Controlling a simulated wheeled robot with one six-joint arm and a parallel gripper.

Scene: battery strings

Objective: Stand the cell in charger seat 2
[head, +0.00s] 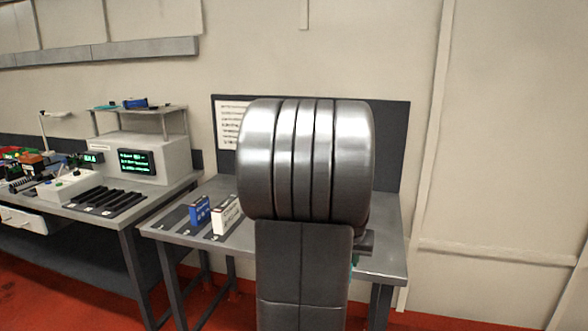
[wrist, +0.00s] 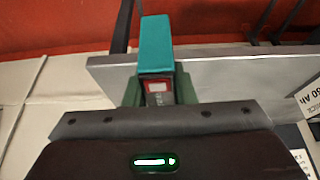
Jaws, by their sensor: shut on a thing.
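A teal-topped cell (wrist: 156,45) with a red and grey label face sits between the green finger pads of my gripper (wrist: 158,95) in the wrist view. My gripper is shut on it, and the cell overlaps the edge of the grey table (wrist: 220,75). In the head view my arm hides most of the gripper, and only a sliver of teal (head: 355,261) shows beside it. The charger seats cannot be told with certainty; dark slots (head: 104,201) lie in front of a white unit with a green-text screen (head: 137,162) on the left bench.
A blue cell (head: 200,210) and a white cell (head: 227,214) stand on dark strips on the near table (head: 175,233). Part of a white labelled cell (wrist: 312,95) shows at the wrist view's right. The left bench (head: 150,204) carries several small items. A wall stands behind.

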